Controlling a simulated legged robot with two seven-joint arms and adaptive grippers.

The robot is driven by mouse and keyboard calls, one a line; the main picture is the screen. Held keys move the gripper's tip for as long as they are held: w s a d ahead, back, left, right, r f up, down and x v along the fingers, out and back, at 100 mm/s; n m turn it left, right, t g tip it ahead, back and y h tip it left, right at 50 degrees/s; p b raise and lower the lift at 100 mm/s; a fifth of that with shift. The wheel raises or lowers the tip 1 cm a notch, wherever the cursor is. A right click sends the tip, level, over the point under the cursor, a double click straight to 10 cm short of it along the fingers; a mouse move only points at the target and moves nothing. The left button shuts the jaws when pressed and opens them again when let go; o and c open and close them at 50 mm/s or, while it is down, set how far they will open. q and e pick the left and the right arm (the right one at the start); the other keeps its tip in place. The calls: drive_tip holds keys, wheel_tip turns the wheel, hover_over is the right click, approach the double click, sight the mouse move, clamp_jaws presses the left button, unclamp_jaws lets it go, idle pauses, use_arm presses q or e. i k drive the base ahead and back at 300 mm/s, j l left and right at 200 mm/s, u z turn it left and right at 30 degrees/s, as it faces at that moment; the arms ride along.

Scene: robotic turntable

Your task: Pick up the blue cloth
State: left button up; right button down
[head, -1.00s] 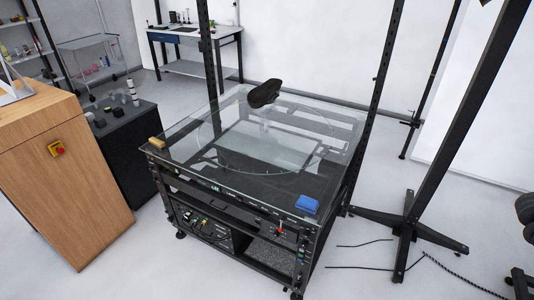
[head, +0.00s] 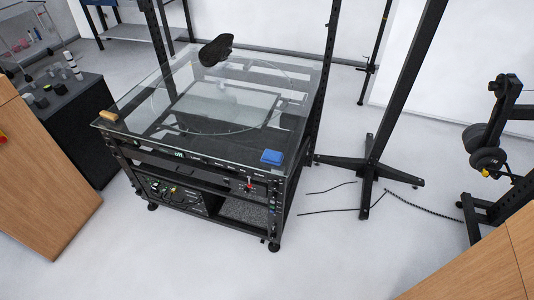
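The blue cloth (head: 271,157) is a small folded pad. It lies flat on the glass top of the turntable cart (head: 150,136), at the front right corner. Neither of my grippers shows in the head view. Nothing touches or covers the cloth.
A dark shoe-like object (head: 216,50) is on the glass toward the back, and a tan block (head: 107,116) lies at its left corner. Black posts rise beside the cart. A black stand (head: 370,165) with floor cables is on the right. Wooden cabinets (head: 45,180) stand at both sides. The floor in front is clear.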

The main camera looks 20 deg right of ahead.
sight(269, 156)
drive_tip(key=i+j+z, duration=0.15)
drive_tip(key=z, duration=0.3)
drive_tip(key=i+j+z, duration=0.25)
drive_tip(key=z, duration=0.25)
